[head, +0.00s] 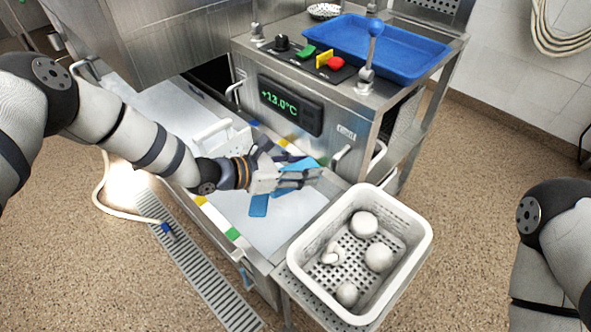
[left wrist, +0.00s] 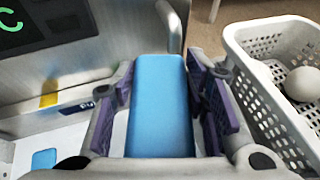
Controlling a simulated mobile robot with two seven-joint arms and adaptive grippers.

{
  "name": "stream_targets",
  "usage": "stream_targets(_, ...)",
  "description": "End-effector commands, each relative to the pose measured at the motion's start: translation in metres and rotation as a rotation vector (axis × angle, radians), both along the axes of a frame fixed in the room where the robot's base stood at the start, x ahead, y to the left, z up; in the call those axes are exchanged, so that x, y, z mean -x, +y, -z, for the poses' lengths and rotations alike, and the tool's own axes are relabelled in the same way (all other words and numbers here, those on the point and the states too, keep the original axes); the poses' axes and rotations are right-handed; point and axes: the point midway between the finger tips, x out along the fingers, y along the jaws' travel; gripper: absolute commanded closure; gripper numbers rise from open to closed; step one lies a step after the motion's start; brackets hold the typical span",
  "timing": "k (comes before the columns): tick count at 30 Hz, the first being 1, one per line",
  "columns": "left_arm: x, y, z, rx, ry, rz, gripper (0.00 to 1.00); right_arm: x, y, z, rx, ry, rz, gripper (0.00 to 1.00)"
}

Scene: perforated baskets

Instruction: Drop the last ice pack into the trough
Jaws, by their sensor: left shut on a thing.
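My left gripper (head: 300,177) is shut on a blue ice pack (head: 304,163) and holds it over the trough (head: 285,218), near its right end. In the left wrist view the held ice pack (left wrist: 160,105) stands between the purple-padded fingers (left wrist: 162,100). Another blue ice pack (head: 258,205) lies on the white trough floor, below and left of the gripper; it also shows in the left wrist view (left wrist: 44,160). My right arm shows at the right edge, but its gripper is out of view.
A white perforated basket (head: 420,235) with several round white pieces stands right of the trough. A steel machine with a temperature display (head: 290,104) and levers rises behind it. A blue tray (head: 405,62) sits on top. A floor drain (head: 205,270) runs in front.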

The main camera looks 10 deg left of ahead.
Motion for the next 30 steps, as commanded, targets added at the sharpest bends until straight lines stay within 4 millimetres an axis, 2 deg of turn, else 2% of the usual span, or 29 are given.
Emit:
stream_targets(7, -0.005, -0.001, 0.016, 0.001, 0.004, -0.014, 0.95, 0.007, 0.0, 0.008, -0.001, 0.021, -0.002, 0.6)
stream_targets(24, -0.003, -0.001, 0.107, 0.001, 0.006, -0.012, 0.95, 0.042, 0.0, 0.065, -0.001, 0.131, -0.004, 0.6)
stream_targets(30, -0.004, 0.0, 0.129, 0.0, 0.003, -0.012, 0.95, 0.049, 0.0, 0.08, 0.0, 0.153, -0.003, 0.6)
